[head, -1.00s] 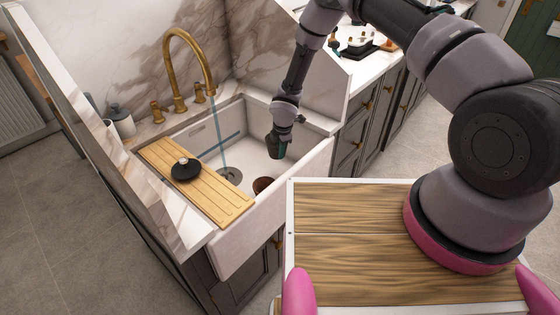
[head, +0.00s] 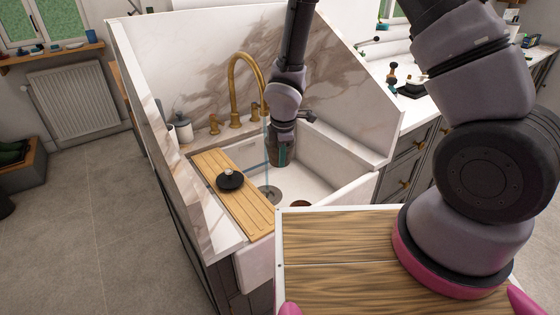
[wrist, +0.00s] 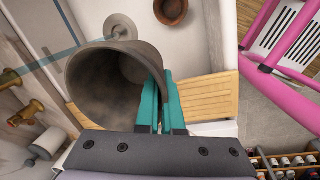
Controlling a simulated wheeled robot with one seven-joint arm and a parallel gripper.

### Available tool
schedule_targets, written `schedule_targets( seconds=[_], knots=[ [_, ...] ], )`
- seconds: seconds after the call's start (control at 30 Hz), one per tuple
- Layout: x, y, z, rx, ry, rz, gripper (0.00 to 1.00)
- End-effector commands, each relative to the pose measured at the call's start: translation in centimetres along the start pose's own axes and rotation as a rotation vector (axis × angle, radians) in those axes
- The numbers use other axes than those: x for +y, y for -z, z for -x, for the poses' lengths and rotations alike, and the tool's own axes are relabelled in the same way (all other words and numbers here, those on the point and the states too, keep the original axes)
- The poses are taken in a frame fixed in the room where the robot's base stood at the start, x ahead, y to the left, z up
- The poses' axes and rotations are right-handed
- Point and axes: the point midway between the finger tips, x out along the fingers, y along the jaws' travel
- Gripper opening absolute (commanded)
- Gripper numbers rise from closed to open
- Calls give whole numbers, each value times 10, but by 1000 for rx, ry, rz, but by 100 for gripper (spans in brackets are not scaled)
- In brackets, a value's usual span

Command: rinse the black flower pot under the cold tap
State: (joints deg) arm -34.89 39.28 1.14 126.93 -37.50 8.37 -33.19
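My gripper (wrist: 160,108) is shut on the wall of the black flower pot (wrist: 100,85), its teal fingers at the rim. The pot looks dark grey-brown inside, and its open mouth shows in the wrist view. In the head view the pot (head: 279,153) hangs above the sink (head: 318,183), right beside the thin water stream (head: 267,135). The stream falls from the brass tap (head: 234,82), and in the wrist view it runs up to the pot's rim. I cannot tell whether water enters the pot. Brass handles flank the spout; which is cold is unclear.
A wooden drainboard (head: 243,205) spans the sink's left side, carrying a black round object with a pale knob (head: 230,181). A brown pot (wrist: 171,10) stands in the basin near the drain (wrist: 121,27). Marble splashbacks rise behind and beside the sink. Lidded jars (head: 182,127) stand left of the tap.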

Motion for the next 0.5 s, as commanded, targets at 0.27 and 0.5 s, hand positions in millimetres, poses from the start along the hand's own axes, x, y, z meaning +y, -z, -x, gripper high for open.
schedule_targets(
  seconds=[0.27,0.5],
  knots=[
    [25,1,-10,1,0,-2,0],
    [48,2,-18,1,0,-1,0]
  ],
)
